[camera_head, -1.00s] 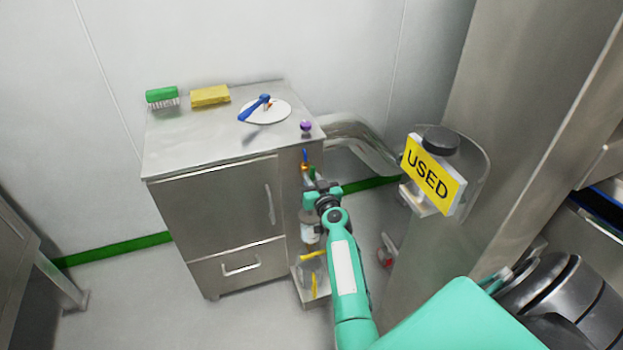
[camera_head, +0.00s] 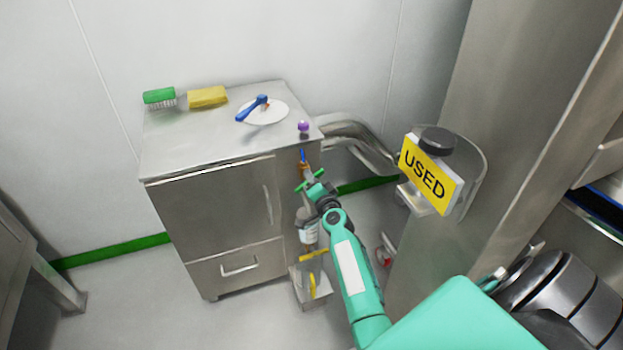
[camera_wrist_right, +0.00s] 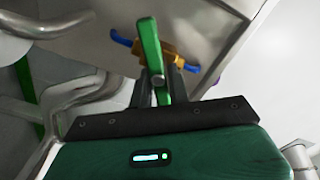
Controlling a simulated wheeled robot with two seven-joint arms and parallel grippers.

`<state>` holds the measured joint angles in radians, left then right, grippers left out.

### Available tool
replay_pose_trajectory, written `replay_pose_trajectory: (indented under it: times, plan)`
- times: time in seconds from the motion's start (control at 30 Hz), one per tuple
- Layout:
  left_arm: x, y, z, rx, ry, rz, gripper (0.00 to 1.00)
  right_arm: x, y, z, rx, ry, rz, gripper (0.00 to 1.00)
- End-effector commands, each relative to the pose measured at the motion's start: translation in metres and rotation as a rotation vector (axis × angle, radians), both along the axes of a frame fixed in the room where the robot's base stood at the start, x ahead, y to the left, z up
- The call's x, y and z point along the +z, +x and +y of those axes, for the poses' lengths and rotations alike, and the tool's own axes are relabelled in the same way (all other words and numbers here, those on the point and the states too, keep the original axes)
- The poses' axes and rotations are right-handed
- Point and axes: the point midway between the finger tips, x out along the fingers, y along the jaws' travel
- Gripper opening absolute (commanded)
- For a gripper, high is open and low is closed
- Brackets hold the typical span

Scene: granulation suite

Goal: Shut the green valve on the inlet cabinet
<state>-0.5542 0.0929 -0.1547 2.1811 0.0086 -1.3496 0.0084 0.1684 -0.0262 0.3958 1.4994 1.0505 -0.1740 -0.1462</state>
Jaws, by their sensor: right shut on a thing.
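The inlet cabinet (camera_head: 218,212) is a steel cabinet with a door, a drawer and valves on its right side. My right gripper (camera_head: 313,184) is at that side, below a blue-handled valve (camera_head: 302,155). In the right wrist view, my right gripper (camera_wrist_right: 161,88) is shut on the green valve's handle (camera_wrist_right: 149,48), a flat green lever between the dark fingers. A brass body and the blue handle (camera_wrist_right: 193,69) show just behind it. In the head view the green handle (camera_head: 301,189) shows partly at the gripper, tilted. My left gripper is out of view.
A bottle (camera_head: 307,232) hangs below the valves. A steel column with a yellow USED sign (camera_head: 430,176) stands at right.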

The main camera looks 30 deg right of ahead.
Motion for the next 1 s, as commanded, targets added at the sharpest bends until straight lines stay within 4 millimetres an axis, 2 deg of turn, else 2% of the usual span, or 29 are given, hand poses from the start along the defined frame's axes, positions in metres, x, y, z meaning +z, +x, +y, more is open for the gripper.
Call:
replay_pose_trajectory:
  times: [0.5,1.0]
  plan:
    - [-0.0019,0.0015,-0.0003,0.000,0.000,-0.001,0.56,-0.0057,-0.0005,-0.0011,0.001,0.423,-0.099,0.00]
    - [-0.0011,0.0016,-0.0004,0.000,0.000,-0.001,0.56,-0.0077,-0.0007,-0.0013,0.000,0.579,-0.137,0.00]
